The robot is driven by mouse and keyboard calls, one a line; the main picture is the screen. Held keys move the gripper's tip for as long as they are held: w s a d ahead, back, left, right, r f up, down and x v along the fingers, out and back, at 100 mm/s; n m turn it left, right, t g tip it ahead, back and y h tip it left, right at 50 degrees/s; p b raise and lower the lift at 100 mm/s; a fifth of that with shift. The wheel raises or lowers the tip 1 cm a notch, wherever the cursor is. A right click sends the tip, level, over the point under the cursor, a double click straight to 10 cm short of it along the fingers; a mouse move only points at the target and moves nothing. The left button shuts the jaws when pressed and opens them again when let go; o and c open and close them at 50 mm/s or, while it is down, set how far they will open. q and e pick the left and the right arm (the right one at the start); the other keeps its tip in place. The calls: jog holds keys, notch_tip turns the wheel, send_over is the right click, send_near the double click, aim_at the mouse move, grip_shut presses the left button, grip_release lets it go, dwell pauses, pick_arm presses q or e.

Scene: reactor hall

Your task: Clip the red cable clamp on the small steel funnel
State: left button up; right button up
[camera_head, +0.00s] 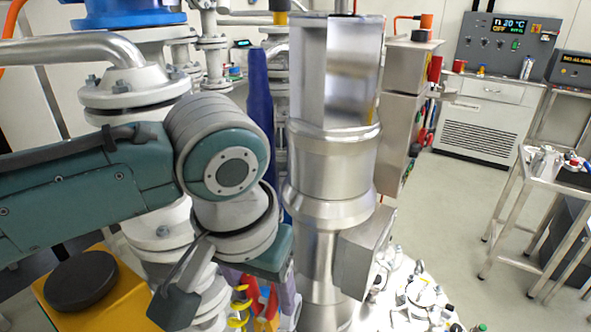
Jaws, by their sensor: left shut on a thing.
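My left arm comes in from the left, and its wrist and gripper (252,275) point down beside a large steel column. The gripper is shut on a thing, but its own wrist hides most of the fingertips. A red piece (267,303) shows just under the gripper and looks like the red cable clamp, partly hidden. I cannot make out the small steel funnel for sure; several small shiny pieces lie on a white surface (405,318) at the bottom, right of the column. My right gripper is not in view.
The tall steel column (335,165) with a side box (362,250) stands close in the middle. White flanged pipework (135,95) and a yellow box (110,300) are at left. A steel cart (520,178) with small items stands at right. The floor before the cabinet (487,117) is clear.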

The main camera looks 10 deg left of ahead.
aim_at(258, 325)
pick_arm(q)
jog(key=s+f+p, duration=0.1)
jog(key=s+f, duration=0.1)
jog(key=f, duration=0.1)
jog(key=shift+s+m, duration=0.2)
jog(key=shift+m, duration=0.1)
notch_tip(258, 325, down, 5)
jog(key=b, duration=0.5)
jog(key=shift+b, duration=0.4)
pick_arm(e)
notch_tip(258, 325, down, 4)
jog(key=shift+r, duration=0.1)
pick_arm(q)
jog(key=shift+r, duration=0.1)
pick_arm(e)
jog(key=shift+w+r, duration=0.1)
pick_arm(q)
jog(key=shift+p, duration=0.35)
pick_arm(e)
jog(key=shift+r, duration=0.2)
pick_arm(q)
jog(key=shift+f, duration=0.3)
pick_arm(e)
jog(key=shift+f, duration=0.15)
pick_arm(q)
jog(key=shift+f+b, duration=1)
jog(key=shift+f, duration=0.45)
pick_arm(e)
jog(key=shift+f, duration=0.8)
